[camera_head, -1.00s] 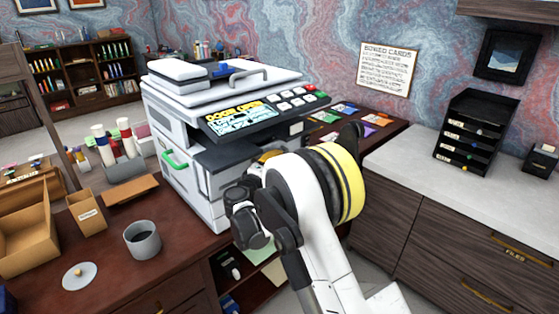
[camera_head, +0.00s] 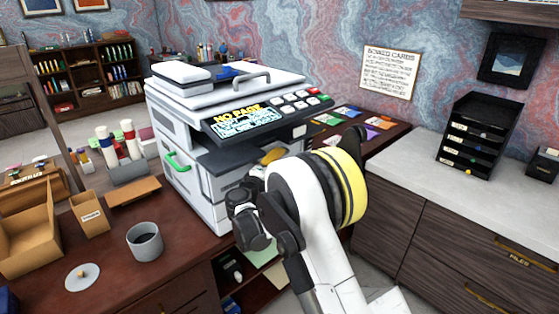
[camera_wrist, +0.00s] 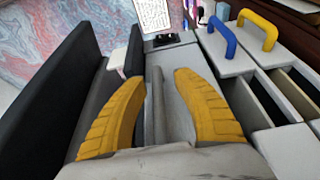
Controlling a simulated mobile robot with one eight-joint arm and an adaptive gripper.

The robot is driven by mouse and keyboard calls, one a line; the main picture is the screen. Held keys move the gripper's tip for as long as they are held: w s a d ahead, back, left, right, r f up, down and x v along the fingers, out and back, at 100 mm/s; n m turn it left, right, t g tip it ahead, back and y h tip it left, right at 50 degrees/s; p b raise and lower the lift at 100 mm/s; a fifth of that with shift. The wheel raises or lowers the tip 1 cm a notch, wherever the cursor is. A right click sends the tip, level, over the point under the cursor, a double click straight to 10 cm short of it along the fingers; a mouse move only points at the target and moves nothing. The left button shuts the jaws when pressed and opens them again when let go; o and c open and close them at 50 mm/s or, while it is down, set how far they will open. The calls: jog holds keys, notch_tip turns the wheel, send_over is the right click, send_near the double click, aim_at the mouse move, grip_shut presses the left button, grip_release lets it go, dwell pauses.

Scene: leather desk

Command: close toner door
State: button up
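The white printer (camera_head: 215,180) stands on the brown desk. Its display (camera_head: 240,118) has yellow text that looks like "NO PAGE". A green handle (camera_head: 177,162) is on its left face. I cannot make out the toner door for certain; the printer's front is partly hidden by my arm. My gripper (camera_head: 271,156) shows only as a bit of yellow at the printer's front. In the wrist view my gripper (camera_wrist: 162,92) has two yellow fingers apart, over a grey surface with a dark grey ridge between them. I cannot tell whether they touch it.
In the wrist view, a blue handle (camera_wrist: 222,38) and a yellow handle (camera_wrist: 258,28) stand on grey blocks beside dark slots at right. A dark panel (camera_wrist: 70,85) is at left. A grey cup (camera_head: 145,242) and cardboard boxes (camera_head: 90,214) are left of the printer.

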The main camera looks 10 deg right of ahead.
jog(key=v, duration=1.2)
jog(key=s+d+r+m+g+y, duration=0.2)
jog(key=s+d+r+g, duration=0.1)
jog(key=s+d, duration=0.35)
jog(key=s+d+r+m+g+y, duration=0.1)
jog(key=s+d+r+m+g, duration=0.2)
jog(key=s+d, duration=0.35)
jog(key=s+d+f+m+g+y, duration=0.1)
jog(key=s+m+y, duration=0.5)
jog(key=s, duration=1.7)
jog(key=shift+f+g+y, duration=0.5)
jog(key=shift+f, duration=0.65)
jog(key=shift+s, duration=0.15)
